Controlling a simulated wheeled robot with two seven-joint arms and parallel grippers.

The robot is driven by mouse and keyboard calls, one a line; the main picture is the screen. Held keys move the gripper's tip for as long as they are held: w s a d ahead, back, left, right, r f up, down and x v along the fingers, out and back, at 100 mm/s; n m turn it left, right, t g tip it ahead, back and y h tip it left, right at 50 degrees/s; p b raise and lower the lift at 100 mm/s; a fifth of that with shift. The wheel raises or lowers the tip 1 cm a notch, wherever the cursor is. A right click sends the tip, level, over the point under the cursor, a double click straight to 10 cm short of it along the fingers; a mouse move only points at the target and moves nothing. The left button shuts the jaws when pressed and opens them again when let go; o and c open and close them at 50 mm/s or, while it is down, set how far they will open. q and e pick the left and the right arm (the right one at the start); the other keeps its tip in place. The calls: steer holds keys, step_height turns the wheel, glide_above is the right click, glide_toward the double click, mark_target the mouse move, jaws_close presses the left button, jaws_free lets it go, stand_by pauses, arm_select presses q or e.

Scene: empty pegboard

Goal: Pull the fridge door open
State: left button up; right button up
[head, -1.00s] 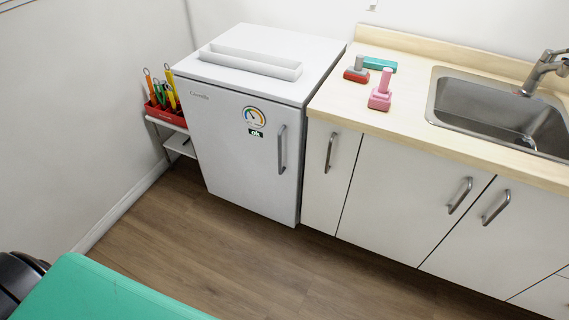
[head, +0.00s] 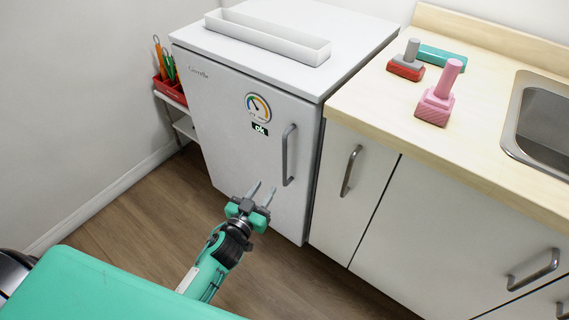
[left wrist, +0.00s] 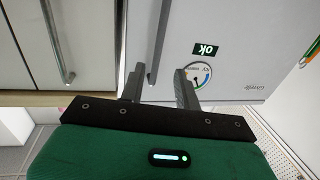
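The white fridge (head: 235,150) stands against the wall with its door closed. Its vertical grey handle (head: 288,155) is on the right side of the door. My left gripper (head: 263,192) is open and empty, in front of the door, lower than the handle and to its left in the head view. In the left wrist view, which is upside down, the fridge handle (left wrist: 162,40) lines up between the two fingers (left wrist: 160,85). No contact with the handle shows. My right gripper is not in view.
A white cupboard door with its own handle (head: 350,171) adjoins the fridge on the right. The counter (head: 385,105) holds pink, red and teal objects. A white tray (head: 268,40) lies on the fridge. A red tool holder (head: 170,90) stands left of the fridge. The floor in front is clear.

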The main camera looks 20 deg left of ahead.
mark_target(284, 159)
arm_select(q)
steer(key=w, duration=0.4)
steer(key=w+d, duration=0.1)
steer(key=w, duration=0.4)
steer(key=w+d, duration=0.1)
steer(key=w, duration=0.3)
steer(key=shift+w+d+r, duration=0.1)
steer(key=shift+w+r, duration=0.2)
steer(key=shift+w, duration=0.1)
steer(key=shift+c, duration=0.4)
jaws_close()
